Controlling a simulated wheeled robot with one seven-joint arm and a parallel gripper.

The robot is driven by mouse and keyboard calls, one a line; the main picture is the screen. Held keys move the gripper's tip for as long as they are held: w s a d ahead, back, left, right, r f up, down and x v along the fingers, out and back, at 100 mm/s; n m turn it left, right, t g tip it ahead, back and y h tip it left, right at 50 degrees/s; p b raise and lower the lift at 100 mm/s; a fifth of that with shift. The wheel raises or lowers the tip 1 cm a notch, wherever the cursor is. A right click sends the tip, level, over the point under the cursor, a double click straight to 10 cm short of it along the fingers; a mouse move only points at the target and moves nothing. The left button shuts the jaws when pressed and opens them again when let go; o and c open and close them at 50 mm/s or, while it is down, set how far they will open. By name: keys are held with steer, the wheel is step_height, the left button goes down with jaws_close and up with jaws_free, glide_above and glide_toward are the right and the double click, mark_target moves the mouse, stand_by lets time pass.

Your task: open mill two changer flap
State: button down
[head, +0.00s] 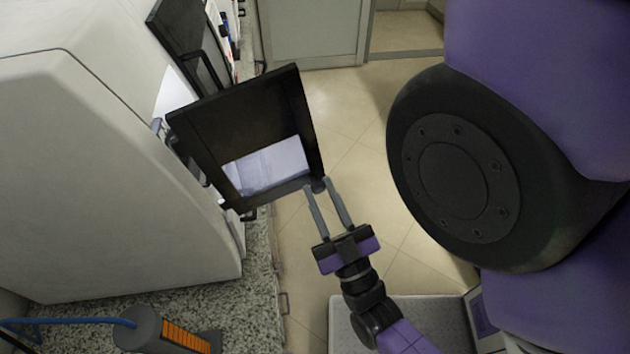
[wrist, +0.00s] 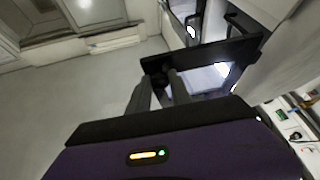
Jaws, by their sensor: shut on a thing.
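The changer flap (head: 240,120) is a black frame with a clear window, standing out from the side of the white mill (head: 120,180) into the aisle. It is swung open. My gripper (head: 321,184) is at the flap's lower right corner in the head view, its two grey fingers shut on the flap's handle or edge there; which of the two is hard to tell. In the wrist view the fingers (wrist: 165,80) reach the near end of the dark flap (wrist: 210,52). The part between the fingertips is mostly hidden.
A second black flap (head: 188,40) stands behind, further along the row. A speckled counter (head: 262,245) runs under the machine. A grey and orange device (head: 165,332) with a blue cable lies at the front left. The tiled floor (head: 365,130) right of the flap is clear.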

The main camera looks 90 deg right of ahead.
steer(key=shift+s+a+f+m+g+h+b, duration=0.15)
steer(key=shift+a+m+g+h, duration=0.35)
steer(key=shift+a+g, duration=0.25)
steer(key=shift+s+a+r+m+g+h+b, duration=0.15)
steer(key=shift+a+m+g+h, duration=0.35)
steer(key=shift+g, duration=0.35)
steer(key=shift+a+f, duration=0.1)
steer(key=shift+a, duration=0.05)
steer(key=c, duration=1.2)
jaws_free()
steer(key=shift+w, duration=0.1)
steer(key=b+v, duration=0.2)
steer(key=v, duration=0.6)
steer(key=shift+b, duration=0.35)
